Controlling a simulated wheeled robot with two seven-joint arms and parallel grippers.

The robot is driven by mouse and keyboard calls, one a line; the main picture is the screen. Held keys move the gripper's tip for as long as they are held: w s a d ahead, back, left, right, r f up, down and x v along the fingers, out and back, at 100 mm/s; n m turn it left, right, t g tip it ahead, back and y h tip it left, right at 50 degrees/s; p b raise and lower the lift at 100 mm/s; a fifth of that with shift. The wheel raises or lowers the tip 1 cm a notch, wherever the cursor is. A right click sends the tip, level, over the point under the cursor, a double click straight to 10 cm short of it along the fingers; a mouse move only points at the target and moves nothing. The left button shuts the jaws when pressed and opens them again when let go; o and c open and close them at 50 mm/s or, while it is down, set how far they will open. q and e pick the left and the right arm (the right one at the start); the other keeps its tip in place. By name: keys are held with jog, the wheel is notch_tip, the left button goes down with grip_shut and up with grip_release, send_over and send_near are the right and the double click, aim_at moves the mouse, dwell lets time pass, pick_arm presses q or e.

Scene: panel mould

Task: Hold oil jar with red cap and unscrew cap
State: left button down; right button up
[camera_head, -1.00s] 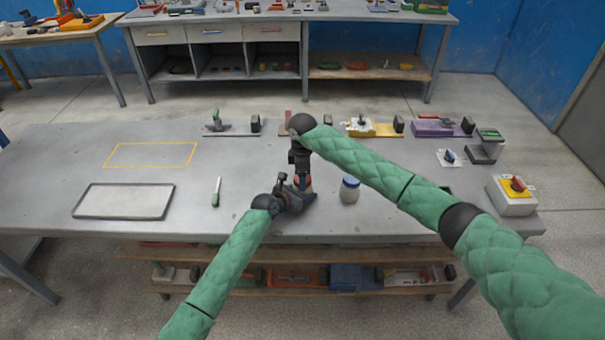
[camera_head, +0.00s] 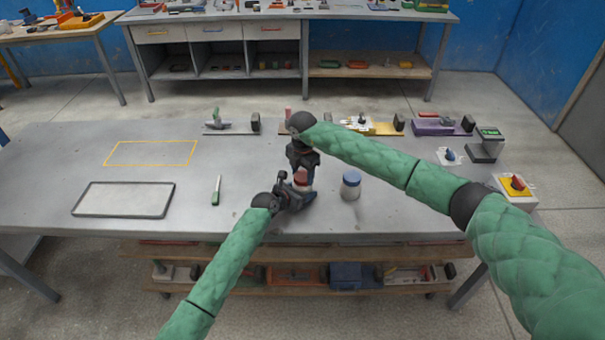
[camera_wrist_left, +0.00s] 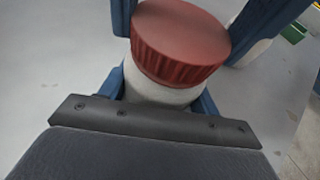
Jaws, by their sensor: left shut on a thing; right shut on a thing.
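The oil jar's red cap (camera_head: 301,176) shows between my two grippers near the table's front edge. In the left wrist view the ribbed red cap (camera_wrist_left: 180,42) sits over the pale jar body (camera_wrist_left: 157,92). My left gripper (camera_head: 293,194) is shut around the jar body from the front left. My right gripper (camera_head: 302,167) comes from above and is shut on the red cap. Blue fingers stand on both sides of the cap in the left wrist view. I cannot tell how far the cap is turned. Most of the jar body is hidden in the head view.
A jar with a blue cap (camera_head: 351,185) stands close to the right. A green-handled tool (camera_head: 216,190) and a grey tray (camera_head: 122,200) lie to the left, near a yellow outline (camera_head: 150,153). Several fixtures line the back edge.

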jog(key=n, duration=1.3)
jog(key=shift+w+r, duration=0.1)
jog(key=n, duration=1.2)
jog(key=shift+n, duration=0.4)
jog(key=n, duration=0.9)
jog(key=shift+r+n, duration=0.1)
jog(key=shift+n, duration=0.3)
jog(key=n, duration=0.9)
